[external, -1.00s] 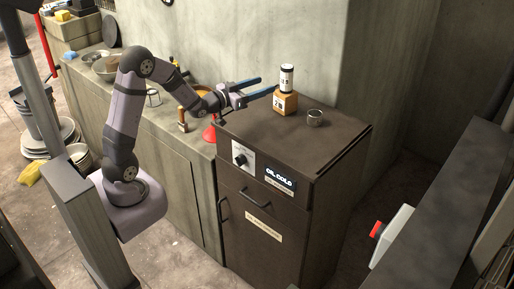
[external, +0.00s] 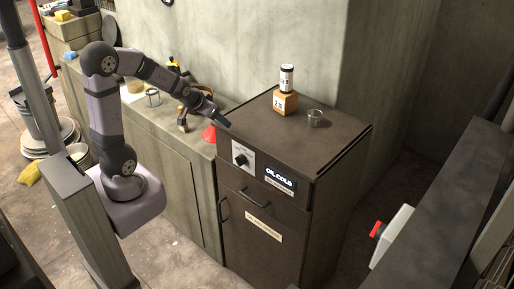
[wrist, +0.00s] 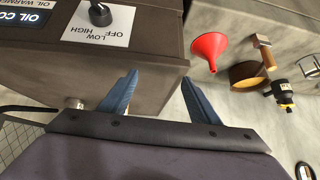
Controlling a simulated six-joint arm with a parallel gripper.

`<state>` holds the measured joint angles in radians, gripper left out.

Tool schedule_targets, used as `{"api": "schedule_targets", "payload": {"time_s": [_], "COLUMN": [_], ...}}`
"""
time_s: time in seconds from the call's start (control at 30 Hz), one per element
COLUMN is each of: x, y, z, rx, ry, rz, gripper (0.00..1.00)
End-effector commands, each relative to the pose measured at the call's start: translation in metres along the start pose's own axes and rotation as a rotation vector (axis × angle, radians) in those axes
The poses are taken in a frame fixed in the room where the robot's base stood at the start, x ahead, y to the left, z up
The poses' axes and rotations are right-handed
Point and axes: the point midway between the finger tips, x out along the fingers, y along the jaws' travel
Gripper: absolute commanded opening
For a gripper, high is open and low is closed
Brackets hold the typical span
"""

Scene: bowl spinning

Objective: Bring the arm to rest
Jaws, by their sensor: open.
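My gripper (external: 222,119) is at the left edge of the dark oil-warmer cabinet (external: 330,152) in the external view, its jaws pointing down and to the right. In the wrist view my gripper (wrist: 160,98) shows two blue fingers spread apart with nothing between them. The right finger is over the grey counter.
A red funnel (wrist: 209,48) is on the counter near my gripper. A knob (wrist: 101,13) is on the cabinet front.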

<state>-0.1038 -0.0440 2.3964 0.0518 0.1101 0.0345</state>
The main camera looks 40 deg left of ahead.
Motion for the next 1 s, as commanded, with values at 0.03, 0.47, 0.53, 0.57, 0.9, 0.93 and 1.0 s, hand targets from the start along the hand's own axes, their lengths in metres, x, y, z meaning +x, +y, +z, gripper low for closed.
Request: {"api": "schedule_targets", "payload": {"time_s": [0.03, 0.47, 0.53, 0.57, 0.9, 0.93, 1.0], "x": [-0.011, -0.046, -0.05, -0.052, -0.054, -0.054, -0.054], "y": [0.0, 0.041, 0.042, 0.042, 0.043, 0.043, 0.043], "z": [0.017, 0.197, 0.206, 0.209, 0.212, 0.212, 0.212], "rx": [-0.008, 0.015, 0.018, 0.019, 0.02, 0.02, 0.02], "ry": [-0.067, -0.622, -0.654, -0.664, -0.678, -0.678, -0.678], "rz": [0.004, 0.071, 0.071, 0.072, 0.071, 0.071, 0.071], "gripper": [0.56, 0.56, 0.56, 0.56, 0.56, 0.56, 0.56]}}
